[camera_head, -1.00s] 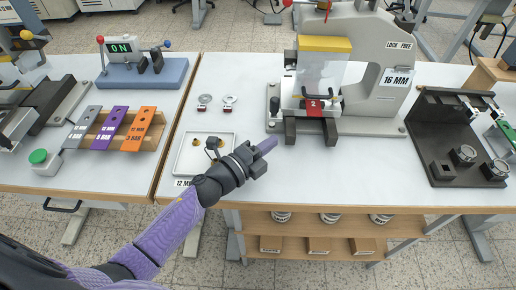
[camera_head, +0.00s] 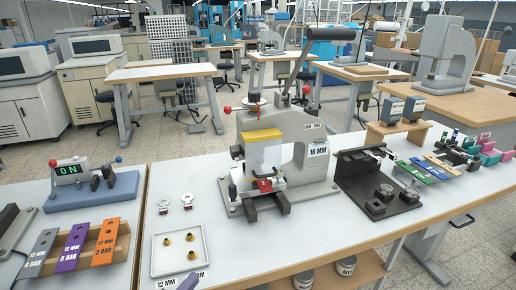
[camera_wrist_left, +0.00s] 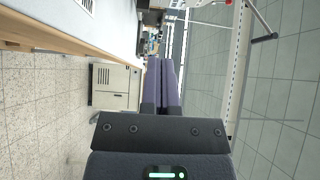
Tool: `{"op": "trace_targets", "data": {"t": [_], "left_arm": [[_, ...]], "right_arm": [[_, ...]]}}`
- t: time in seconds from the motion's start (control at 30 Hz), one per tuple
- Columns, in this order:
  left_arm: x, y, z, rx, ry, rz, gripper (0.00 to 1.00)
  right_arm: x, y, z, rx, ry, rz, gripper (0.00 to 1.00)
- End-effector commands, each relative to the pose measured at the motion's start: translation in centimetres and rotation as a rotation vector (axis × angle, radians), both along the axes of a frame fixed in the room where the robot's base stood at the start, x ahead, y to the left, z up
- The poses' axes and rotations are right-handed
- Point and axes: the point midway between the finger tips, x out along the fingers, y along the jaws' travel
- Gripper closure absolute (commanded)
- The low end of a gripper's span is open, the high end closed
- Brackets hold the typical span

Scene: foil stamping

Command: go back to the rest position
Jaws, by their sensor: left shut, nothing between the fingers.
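The rest of that arm is out of the picture. In the left wrist view its two purple fingers (camera_wrist_left: 162,85) lie side by side, shut, with nothing between them. They point past the table edge over the floor. My right gripper is in neither view.
The white tray (camera_head: 153,266) holds several brass pieces. The grey press (camera_head: 300,140) stands mid-table, with a black fixture (camera_head: 372,196) to its right. Colored bars lie on a wooden rack (camera_head: 121,240) at left. The front middle of the white table (camera_head: 290,235) is clear.

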Motion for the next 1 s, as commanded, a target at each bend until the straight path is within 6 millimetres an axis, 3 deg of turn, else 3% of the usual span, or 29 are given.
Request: {"op": "trace_targets", "data": {"t": [0.37,0.57,0.67,0.77,0.9,1.0], "left_arm": [[-2.1,2.5,-8.5,-0.198,0.318,0.184,1.0],[-6.2,4.3,-15.9,-0.351,0.592,0.372,1.0],[-10.0,5.2,-20.5,-0.44,0.768,0.508,1.0],[-15.9,6.0,-25.6,-0.539,0.986,0.699,1.0],[-27.8,6.4,-31.5,-0.657,1.313,1.046,1.0],[-34.6,6.1,-33.1,-0.695,1.465,1.246,1.0]], "right_arm": [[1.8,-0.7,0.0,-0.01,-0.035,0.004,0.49],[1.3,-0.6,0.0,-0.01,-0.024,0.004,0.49],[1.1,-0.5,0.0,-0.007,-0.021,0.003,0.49],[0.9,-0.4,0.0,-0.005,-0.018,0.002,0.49],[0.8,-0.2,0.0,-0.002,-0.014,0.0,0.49],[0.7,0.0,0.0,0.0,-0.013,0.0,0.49]]}}
